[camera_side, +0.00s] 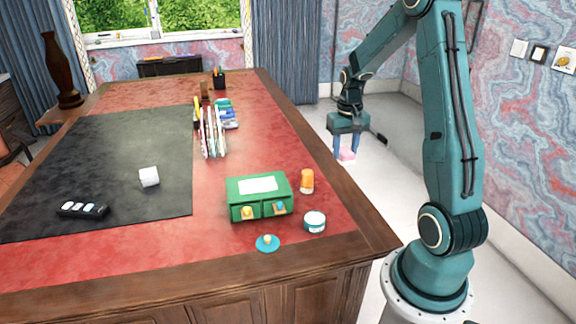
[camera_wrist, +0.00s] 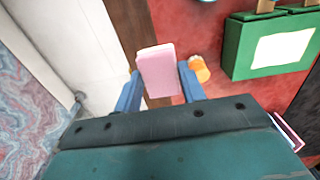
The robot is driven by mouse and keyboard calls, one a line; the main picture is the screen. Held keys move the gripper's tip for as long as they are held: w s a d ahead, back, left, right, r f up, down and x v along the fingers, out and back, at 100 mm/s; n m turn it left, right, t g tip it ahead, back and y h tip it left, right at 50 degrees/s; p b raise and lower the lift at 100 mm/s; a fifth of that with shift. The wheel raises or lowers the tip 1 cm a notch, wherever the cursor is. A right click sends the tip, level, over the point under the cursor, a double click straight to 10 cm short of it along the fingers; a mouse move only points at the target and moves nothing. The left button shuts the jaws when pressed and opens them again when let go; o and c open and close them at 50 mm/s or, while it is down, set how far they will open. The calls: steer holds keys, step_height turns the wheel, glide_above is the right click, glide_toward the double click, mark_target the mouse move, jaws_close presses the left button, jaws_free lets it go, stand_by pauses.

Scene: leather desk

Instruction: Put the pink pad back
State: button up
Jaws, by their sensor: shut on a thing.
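My gripper (camera_side: 347,153) is shut on the pink pad (camera_wrist: 158,68), which sits between the blue fingers in the wrist view. In the side view the pink pad (camera_side: 347,156) hangs in the air at the fingertips, off the right edge of the desk. The green box (camera_side: 258,198) stands at the front right of the desk, with a pale panel on top and two small drawers with yellow and teal knobs. The black holder (camera_side: 83,210) with several pale pieces lies at the left on the dark mat.
An orange bottle (camera_side: 307,181), a white-and-teal jar (camera_side: 314,222) and a teal disc (camera_side: 267,243) surround the green box. A file rack (camera_side: 213,132) stands farther back. A white block (camera_side: 149,176) lies on the dark mat (camera_side: 110,150), otherwise mostly clear.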

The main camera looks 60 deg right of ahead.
mark_target(345, 151)
step_height(345, 151, down, 12)
steer(key=shift+f, duration=0.1)
stand_by(0.4)
steer(key=shift+f, duration=1.8)
steer(key=shift+f, duration=0.2)
steer(key=o, duration=0.9)
steer(key=shift+r, duration=0.15)
step_height(345, 151, up, 12)
steer(key=shift+f, duration=0.1)
